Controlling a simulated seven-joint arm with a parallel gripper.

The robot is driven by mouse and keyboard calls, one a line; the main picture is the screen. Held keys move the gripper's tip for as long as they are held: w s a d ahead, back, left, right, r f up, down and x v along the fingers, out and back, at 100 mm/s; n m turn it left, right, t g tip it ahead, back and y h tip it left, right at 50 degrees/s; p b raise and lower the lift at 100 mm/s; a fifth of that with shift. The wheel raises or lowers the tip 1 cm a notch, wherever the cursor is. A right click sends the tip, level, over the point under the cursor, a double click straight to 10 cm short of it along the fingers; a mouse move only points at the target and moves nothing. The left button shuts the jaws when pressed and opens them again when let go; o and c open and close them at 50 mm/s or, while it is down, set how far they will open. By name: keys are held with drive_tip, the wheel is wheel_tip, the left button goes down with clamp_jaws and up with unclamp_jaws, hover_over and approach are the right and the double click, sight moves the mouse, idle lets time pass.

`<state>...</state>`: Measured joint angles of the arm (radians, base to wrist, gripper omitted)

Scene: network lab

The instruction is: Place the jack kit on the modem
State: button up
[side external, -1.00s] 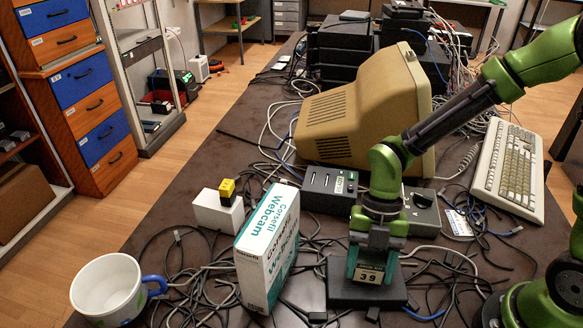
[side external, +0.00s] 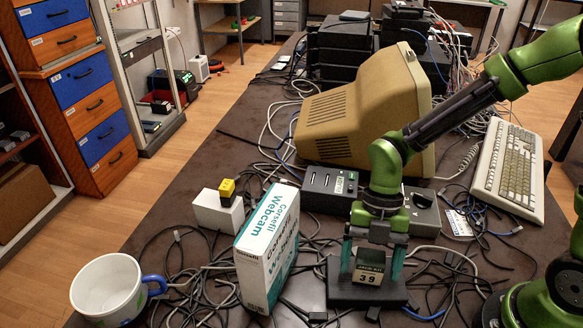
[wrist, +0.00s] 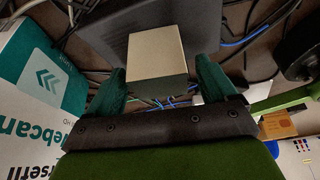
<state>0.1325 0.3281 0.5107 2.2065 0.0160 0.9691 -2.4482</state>
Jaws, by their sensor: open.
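The jack kit (side external: 368,277), a small beige box marked 39, sits on the modem (side external: 340,293), a flat dark box on the table. My gripper (side external: 371,262) is open above the modem, its two green fingers on either side of the jack kit. In the wrist view the jack kit (wrist: 156,53) is between the spread fingers (wrist: 157,85), with a gap at the right finger. The dark modem (wrist: 105,35) shows beneath and beyond it.
A Webcam box (side external: 266,252) stands close left of the modem. Behind are a dark switch box (side external: 328,185), a beige monitor (side external: 345,115) and a keyboard (side external: 508,170). A white mug (side external: 108,288) stands front left. Loose cables cover much of the table.

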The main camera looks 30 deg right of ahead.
drive_tip(key=v, duration=1)
drive_tip(key=s+d+r+m+t, duration=0.2)
drive_tip(key=d+r+m+t, duration=0.2)
drive_tip(key=m, duration=1.1)
drive_tip(key=s+d+r+m+t+h, duration=0.1)
drive_tip(key=d+r+m+t, duration=0.4)
drive_tip(key=m, duration=1.1)
drive_tip(key=shift+s+d+r+t, duration=0.2)
drive_tip(key=shift+s+d+t, duration=0.2)
drive_tip(key=shift+s+t, duration=0.3)
